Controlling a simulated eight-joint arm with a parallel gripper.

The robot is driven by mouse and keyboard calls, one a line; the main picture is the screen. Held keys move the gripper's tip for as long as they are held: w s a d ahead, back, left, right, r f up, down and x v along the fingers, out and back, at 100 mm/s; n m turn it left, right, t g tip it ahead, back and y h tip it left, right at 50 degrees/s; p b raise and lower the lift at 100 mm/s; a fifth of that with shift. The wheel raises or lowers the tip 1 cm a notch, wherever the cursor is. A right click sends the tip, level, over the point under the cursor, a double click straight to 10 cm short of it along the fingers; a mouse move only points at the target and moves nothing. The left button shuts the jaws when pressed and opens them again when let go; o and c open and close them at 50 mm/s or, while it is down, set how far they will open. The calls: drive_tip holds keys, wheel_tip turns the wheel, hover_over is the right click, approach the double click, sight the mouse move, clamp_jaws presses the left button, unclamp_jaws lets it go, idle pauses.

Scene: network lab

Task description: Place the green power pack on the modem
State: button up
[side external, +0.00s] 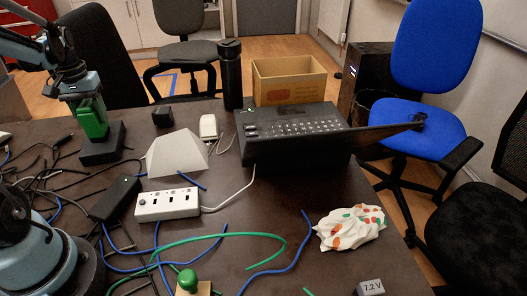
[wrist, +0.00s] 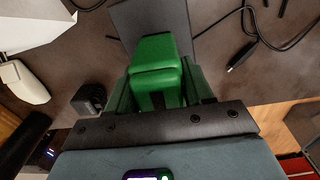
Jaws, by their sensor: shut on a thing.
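The green power pack (side external: 95,122) is held upright in my gripper (side external: 88,103) at the left of the side external view. In the wrist view the pack (wrist: 154,52) sits between the two fingers of my gripper (wrist: 158,88), which are shut on it. A dark block (side external: 101,151) lies on the table directly below the pack; it also shows as a dark slab in the wrist view (wrist: 150,20). I cannot tell whether the pack touches it. No label marks the modem; the dark block or the white sloped box (side external: 178,154) could be it.
A white power strip (side external: 167,204), black adapter (side external: 115,199) and tangled cables lie in front. A black keyed device (side external: 295,135), black cylinder (side external: 231,75) and cardboard box (side external: 289,80) stand farther right and back.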

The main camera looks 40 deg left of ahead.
drive_tip(key=shift+f, duration=0.1)
drive_tip(key=o, duration=1.3)
drive_tip(key=shift+o, duration=0.2)
wheel_tip(320, 180, up, 12)
drive_tip(key=shift+f, duration=0.1)
drive_tip(key=shift+d, duration=0.1)
drive_tip(key=d+f+m+t, duration=0.2)
drive_tip(key=d+m, duration=0.1)
drive_tip(key=d, duration=0.7)
drive_tip(key=w+d+f+m+t, duration=0.1)
drive_tip(key=d+f+m+t, duration=0.1)
drive_tip(key=d, duration=0.7)
drive_tip(key=w+d+f+m+t, duration=0.1)
drive_tip(key=d+f+m+t, duration=0.1)
drive_tip(key=d, duration=0.8)
drive_tip(key=shift+d+m+t, duration=0.3)
drive_tip(key=shift+m+t, duration=0.3)
drive_tip(key=shift+m, duration=0.4)
